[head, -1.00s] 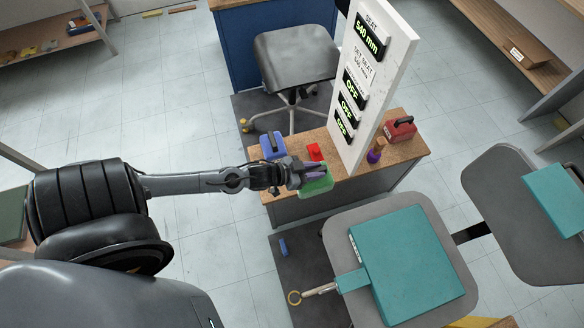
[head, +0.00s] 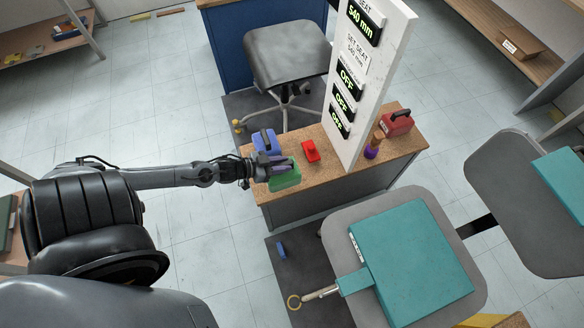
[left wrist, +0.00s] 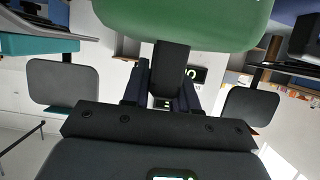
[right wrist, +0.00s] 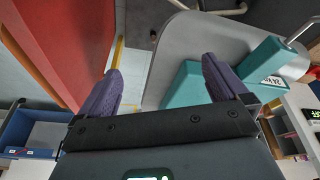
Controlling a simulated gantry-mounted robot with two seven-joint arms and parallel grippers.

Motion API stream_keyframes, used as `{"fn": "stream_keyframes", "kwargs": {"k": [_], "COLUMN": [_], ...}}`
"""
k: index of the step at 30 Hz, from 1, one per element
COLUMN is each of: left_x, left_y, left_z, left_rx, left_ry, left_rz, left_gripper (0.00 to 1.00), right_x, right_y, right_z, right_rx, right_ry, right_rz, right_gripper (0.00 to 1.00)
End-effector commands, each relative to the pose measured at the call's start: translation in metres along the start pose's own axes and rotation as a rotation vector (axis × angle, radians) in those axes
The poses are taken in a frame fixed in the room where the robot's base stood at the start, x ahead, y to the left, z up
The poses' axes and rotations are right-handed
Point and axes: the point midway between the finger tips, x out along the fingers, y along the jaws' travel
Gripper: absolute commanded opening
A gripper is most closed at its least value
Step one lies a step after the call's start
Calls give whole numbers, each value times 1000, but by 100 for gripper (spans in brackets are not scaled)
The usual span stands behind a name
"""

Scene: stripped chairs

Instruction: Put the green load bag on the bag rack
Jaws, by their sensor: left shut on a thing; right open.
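The green load bag (head: 285,176) is in my left gripper (head: 270,166), which is shut on it at the front left of the cork-topped bench (head: 335,175). In the head view I cannot tell whether the bag touches the bench top or hangs just above it. In the left wrist view the green bag (left wrist: 185,22) fills the top edge, beyond the fingers. My right gripper (right wrist: 162,78) is open and empty in the right wrist view, near a grey seat with a teal block; it is out of the head view. I cannot make out which thing is the bag rack.
A blue bag (head: 265,141) stands just behind the left gripper. A red block (head: 311,150), a white display board (head: 372,75), a purple-based item (head: 372,149) and a red case (head: 396,122) are on the bench. A grey seat with a teal pad (head: 415,260) stands in front.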

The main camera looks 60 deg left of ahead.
Motion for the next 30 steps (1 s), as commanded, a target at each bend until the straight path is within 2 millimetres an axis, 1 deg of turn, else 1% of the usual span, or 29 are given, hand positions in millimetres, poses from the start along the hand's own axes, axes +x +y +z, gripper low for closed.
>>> {"fn": "stream_keyframes", "kwargs": {"k": [1,3,9,13,16,24,27,30], "left_x": [0,-2,-6,-6,-3,8,10,10], "left_y": [-6,-10,-17,-17,-17,-16,-17,-17], "left_z": [-1,3,8,10,16,41,46,46], "left_rx": [4,5,5,4,4,4,4,5], "left_ry": [15,15,16,17,17,17,17,17], "left_rz": [-2,-2,-2,-2,-2,-1,-1,-1], "left_gripper": [0,0,0,0,0,0,0,0], "right_x": [3,4,6,8,11,27,29,29], "right_y": [0,-1,-1,-1,-1,0,1,1], "right_z": [1,1,2,2,3,9,10,10], "right_rx": [1,2,2,2,1,-5,-7,-7], "right_ry": [0,0,1,1,1,0,-1,-1], "right_rz": [-1,-1,-2,-1,-1,4,5,6], "right_gripper": [100,100,100,100,100,100,100,100]}}
